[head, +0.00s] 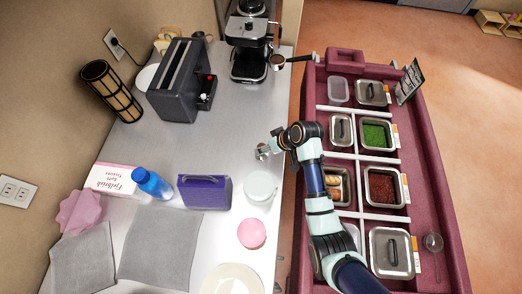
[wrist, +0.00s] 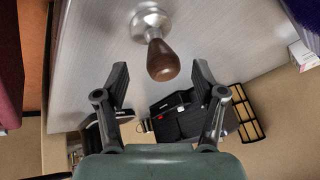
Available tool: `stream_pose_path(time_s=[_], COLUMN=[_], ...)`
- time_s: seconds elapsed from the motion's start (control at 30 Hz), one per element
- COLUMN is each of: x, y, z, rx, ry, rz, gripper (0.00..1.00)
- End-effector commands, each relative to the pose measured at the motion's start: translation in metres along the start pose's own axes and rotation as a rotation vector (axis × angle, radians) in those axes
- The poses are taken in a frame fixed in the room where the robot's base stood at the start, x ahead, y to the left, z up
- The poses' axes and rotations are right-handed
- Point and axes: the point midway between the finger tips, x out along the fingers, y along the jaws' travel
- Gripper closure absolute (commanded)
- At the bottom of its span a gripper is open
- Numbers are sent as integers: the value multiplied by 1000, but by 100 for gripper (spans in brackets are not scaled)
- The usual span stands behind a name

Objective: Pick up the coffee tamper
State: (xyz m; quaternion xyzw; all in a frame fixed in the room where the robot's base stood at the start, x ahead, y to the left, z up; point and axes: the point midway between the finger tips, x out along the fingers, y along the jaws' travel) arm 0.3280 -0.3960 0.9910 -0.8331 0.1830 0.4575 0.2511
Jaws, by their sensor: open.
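The coffee tamper (wrist: 162,60) has a dark wooden handle and a round silver base. In the wrist view it is at the top centre, base on the grey counter and handle pointing toward my gripper (wrist: 161,78). My gripper is open and empty. The handle's end appears between the two fingertips in the picture, with a gap on each side; I cannot tell how deep it is between them. In the head view my gripper (head: 275,146) is low over the counter's right edge, and a small silver shape beside it appears to be the tamper (head: 261,153).
A toaster (head: 182,80) and an espresso machine (head: 249,45) stand farther back. A portafilter (head: 280,62) sits by the machine. A white container (head: 260,187), purple box (head: 204,191) and blue bottle (head: 152,184) are nearer. A maroon food cart (head: 434,180) adjoins the right. The mid-counter is clear.

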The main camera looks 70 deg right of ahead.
Motion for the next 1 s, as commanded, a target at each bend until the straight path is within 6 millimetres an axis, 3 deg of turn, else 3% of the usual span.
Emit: stream_pose_path(time_s=[0.1,0.2,0.47,0.87,1.0], x=[24,36,38,38,38], y=[0,0,0,0,0], z=[-2,-2,-2,-2,-3], rx=[0,0,0,0,0], ry=[-3,-2,0,0,1], rz=[-1,0,1,1,1], gripper=[31,31,33,99,100])
